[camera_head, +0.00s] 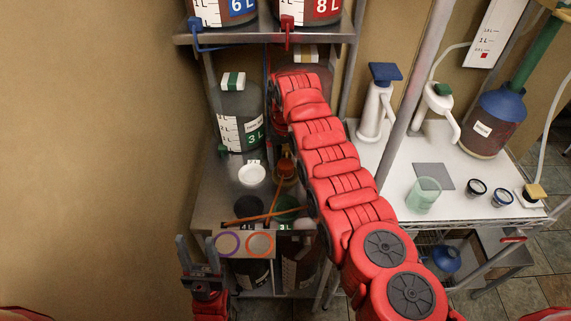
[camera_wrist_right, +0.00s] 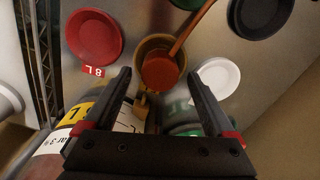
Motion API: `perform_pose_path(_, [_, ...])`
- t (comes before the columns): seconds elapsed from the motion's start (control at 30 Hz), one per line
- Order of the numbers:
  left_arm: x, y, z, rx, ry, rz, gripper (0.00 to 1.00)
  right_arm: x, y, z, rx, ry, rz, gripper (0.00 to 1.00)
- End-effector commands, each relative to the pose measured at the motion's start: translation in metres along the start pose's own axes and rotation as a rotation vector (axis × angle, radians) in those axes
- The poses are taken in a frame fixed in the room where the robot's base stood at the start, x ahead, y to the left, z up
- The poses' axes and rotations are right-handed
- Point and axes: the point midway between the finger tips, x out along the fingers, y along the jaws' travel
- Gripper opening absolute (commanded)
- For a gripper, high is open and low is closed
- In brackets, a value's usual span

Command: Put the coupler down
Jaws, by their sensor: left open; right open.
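I cannot tell for certain which piece is the coupler. In the right wrist view, an orange-red round piece (camera_wrist_right: 160,71) with an orange tube (camera_wrist_right: 190,30) lies inside the outline of a tan ring or cup (camera_wrist_right: 142,50). A small brass-coloured piece (camera_wrist_right: 142,107) is just below it. My right gripper (camera_wrist_right: 159,77) is open around the view of the orange piece, with nothing visibly clamped. In the head view its fingers are hidden behind my red arm at the shelf. My left gripper (camera_head: 198,243) is open and empty at the lower left, pointing up.
A metal rack shelf (camera_head: 214,196) holds a green-marked 3L bucket (camera_head: 240,130), a white lid (camera_head: 252,174) and an orange hose (camera_head: 270,217). The wrist view shows red (camera_wrist_right: 94,36) and black (camera_wrist_right: 260,14) lids. The white table (camera_head: 400,170) at right has open space.

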Motion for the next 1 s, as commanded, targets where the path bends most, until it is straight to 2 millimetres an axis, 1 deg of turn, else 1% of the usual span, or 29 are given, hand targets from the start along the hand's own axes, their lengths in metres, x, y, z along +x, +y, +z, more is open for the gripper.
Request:
perform_pose_path(0.07, [-0.009, 0.001, 0.002, 0.000, 0.000, 0.000, 0.50, -0.014, 0.000, -0.002, 0.001, 0.010, 0.000, 0.90])
perform_pose_path(0.13, [-0.016, 0.001, 0.003, 0.000, 0.000, 0.000, 0.50, -0.033, 0.000, -0.002, 0.001, 0.009, 0.000, 0.90])
perform_pose_path(0.3, [-0.023, 0.001, 0.004, 0.000, 0.000, 0.000, 0.50, -0.067, 0.000, -0.001, 0.000, 0.006, 0.000, 0.90])
perform_pose_path(0.33, [-0.012, 0.001, 0.002, 0.000, -0.001, 0.000, 0.50, -0.079, 0.000, 0.000, 0.000, 0.003, 0.000, 0.90])
perform_pose_path(0.4, [-0.006, 0.000, 0.001, 0.000, 0.000, 0.000, 0.50, -0.087, 0.000, 0.001, 0.000, -0.002, 0.000, 0.90])
perform_pose_path(0.53, [-0.003, 0.000, 0.000, 0.000, 0.000, 0.000, 0.50, -0.095, 0.000, 0.000, 0.000, 0.003, 0.000, 0.90])
perform_pose_path(1.0, [-0.004, 0.000, 0.001, 0.000, 0.000, 0.000, 0.50, -0.093, -0.001, -0.001, 0.000, 0.003, -0.001, 0.90])
